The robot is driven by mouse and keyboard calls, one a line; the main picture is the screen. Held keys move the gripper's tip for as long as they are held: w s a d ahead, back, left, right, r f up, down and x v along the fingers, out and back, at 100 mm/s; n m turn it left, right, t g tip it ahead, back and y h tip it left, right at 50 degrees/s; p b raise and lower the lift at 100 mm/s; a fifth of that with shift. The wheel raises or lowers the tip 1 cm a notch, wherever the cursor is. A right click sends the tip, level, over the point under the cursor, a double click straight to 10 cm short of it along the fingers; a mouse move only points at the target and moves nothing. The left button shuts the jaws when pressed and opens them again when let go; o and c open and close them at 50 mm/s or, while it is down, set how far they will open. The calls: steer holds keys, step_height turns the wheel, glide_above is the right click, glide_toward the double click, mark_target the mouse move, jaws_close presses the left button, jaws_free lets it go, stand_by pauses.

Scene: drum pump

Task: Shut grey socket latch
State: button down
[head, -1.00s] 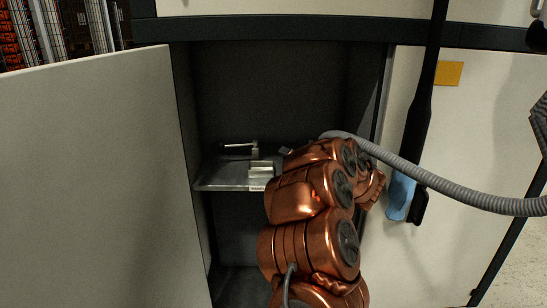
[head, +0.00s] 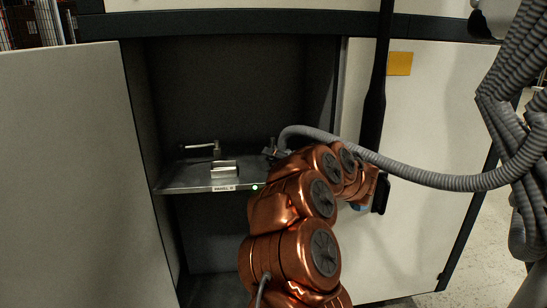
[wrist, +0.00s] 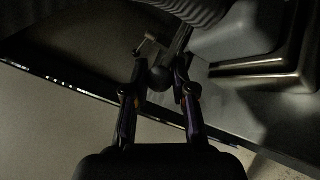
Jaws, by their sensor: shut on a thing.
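In the wrist view my gripper (wrist: 162,78) is shut on a dark rounded knob, which appears to be the end of the grey socket latch (wrist: 160,76). Dark lever parts run up and right from the knob towards a ribbed hose. The latch's exact angle is hard to tell in the dim light. In the head view the grey hose (head: 420,180) curves down to the right part of the cabinet shelf (head: 190,186). A small grey part (head: 270,152) shows there beside my copper arm. The arm hides most of the socket and my gripper.
A lever handle (head: 201,146) and a pale metal block (head: 223,170) are on the shelf's left part. A green light (head: 254,187) glows by its front edge. An open cabinet door (head: 80,170) stands left. A black pole (head: 373,110) is right of the opening.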

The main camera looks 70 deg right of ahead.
steer(key=shift+s+d+y, duration=0.15)
steer(key=shift+s+y, duration=0.05)
steer(key=shift+y, duration=0.2)
steer(key=c, duration=0.9)
jaws_free()
steer(key=shift+c, duration=0.2)
